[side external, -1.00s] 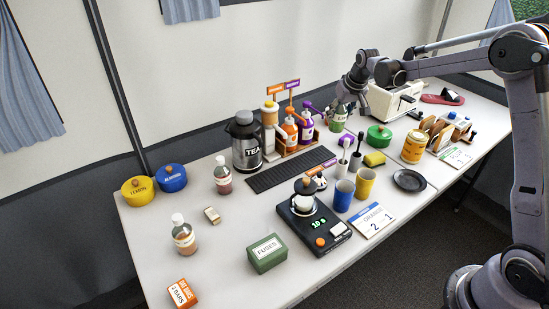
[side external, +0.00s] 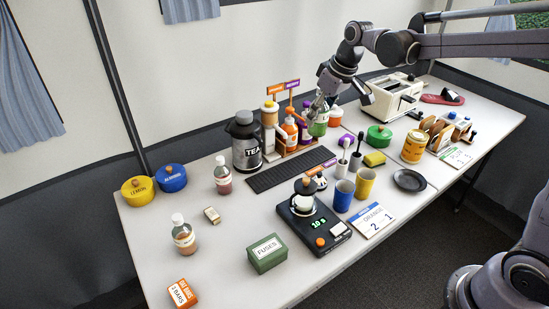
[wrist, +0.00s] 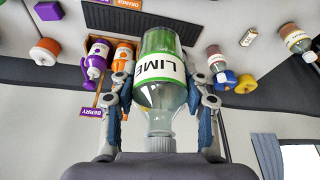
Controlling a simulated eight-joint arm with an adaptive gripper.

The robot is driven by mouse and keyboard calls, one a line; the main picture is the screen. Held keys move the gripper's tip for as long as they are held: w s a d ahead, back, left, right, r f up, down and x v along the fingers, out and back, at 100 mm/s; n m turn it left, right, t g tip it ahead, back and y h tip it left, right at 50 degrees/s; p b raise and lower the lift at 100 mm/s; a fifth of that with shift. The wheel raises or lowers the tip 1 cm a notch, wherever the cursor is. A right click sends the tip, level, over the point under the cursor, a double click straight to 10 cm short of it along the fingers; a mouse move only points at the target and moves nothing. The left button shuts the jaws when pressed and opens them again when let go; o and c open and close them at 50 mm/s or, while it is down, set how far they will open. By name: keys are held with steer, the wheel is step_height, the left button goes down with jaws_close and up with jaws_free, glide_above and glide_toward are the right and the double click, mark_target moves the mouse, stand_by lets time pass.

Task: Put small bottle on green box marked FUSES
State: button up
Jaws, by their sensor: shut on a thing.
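My gripper (wrist: 160,98) is shut on a small bottle (wrist: 163,50) with green contents and a white LIME label; its grey cap points toward the wrist camera. In the side external view my gripper (side external: 322,104) holds this green bottle (side external: 318,126) in front of the orange and purple bottles at the back of the table. Whether its base is clear of the table is hard to tell. The green box marked FUSES (side external: 267,254) stands near the front edge, well to the lower left of my gripper, with nothing on its top.
A TEA flask (side external: 246,143), a bottle rack (side external: 290,148) and a black mat (side external: 290,170) lie left of my gripper. Two similar bottles (side external: 222,176) (side external: 184,238) stand left.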

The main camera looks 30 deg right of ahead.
steer(key=s+a+f+n+g+y, duration=0.1)
steer(key=s+a+n+y, duration=0.1)
steer(key=s+a+n, duration=0.8)
steer(key=m, duration=0.3)
glide_above(268, 248)
step_height(268, 248, down, 12)
steer(key=shift+f, duration=2)
steer(key=shift+f, duration=0.2)
steer(key=o, duration=1.2)
steer(key=shift+r, duration=0.1)
